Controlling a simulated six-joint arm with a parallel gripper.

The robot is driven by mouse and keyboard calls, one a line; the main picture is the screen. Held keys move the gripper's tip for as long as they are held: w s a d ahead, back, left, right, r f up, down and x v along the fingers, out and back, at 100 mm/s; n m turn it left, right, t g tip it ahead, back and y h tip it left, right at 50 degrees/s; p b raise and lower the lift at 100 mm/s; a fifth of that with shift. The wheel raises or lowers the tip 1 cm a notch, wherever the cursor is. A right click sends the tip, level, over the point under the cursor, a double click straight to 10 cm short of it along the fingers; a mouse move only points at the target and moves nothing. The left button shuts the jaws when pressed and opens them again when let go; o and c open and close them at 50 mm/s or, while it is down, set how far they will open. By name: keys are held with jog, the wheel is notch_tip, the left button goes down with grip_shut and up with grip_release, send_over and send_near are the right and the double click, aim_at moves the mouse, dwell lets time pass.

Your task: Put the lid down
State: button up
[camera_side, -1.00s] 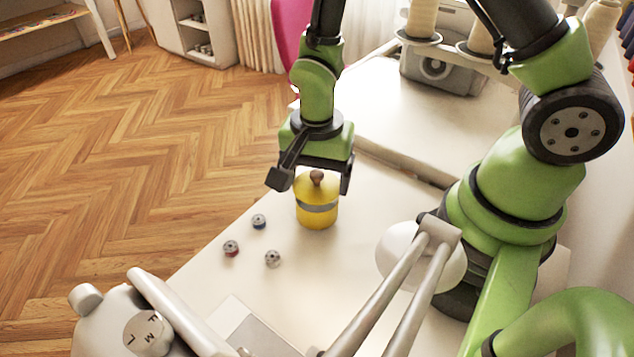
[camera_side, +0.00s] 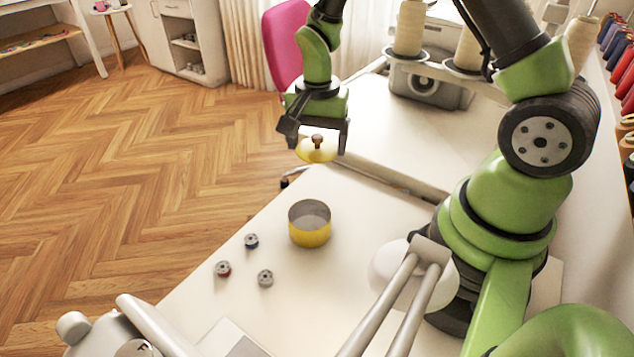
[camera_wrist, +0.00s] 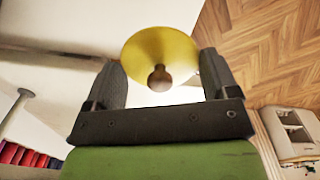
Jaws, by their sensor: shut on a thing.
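The lid (camera_side: 307,154) is a yellow disc with a brown knob (camera_side: 317,140), held up in the air. In the wrist view the lid (camera_wrist: 150,45) shows between the two fingers, with its knob towards the palm. My gripper (camera_side: 318,146) is shut on the lid, its fingers apart at opposite sides of it; the exact contact is hard to see. The yellow container (camera_side: 310,238) with a grey upper band stands upright and open on the white table, below and slightly in front of the lid. My gripper also shows in the wrist view (camera_wrist: 163,68).
A sewing machine (camera_side: 432,88) with thread cones stands at the back.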

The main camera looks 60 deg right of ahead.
aim_at(317, 189)
notch_tip(317, 189, down, 8)
jog(key=shift+f, duration=0.2)
dwell(0.3)
jog(key=o, duration=0.8)
jog(key=shift+f, duration=0.15)
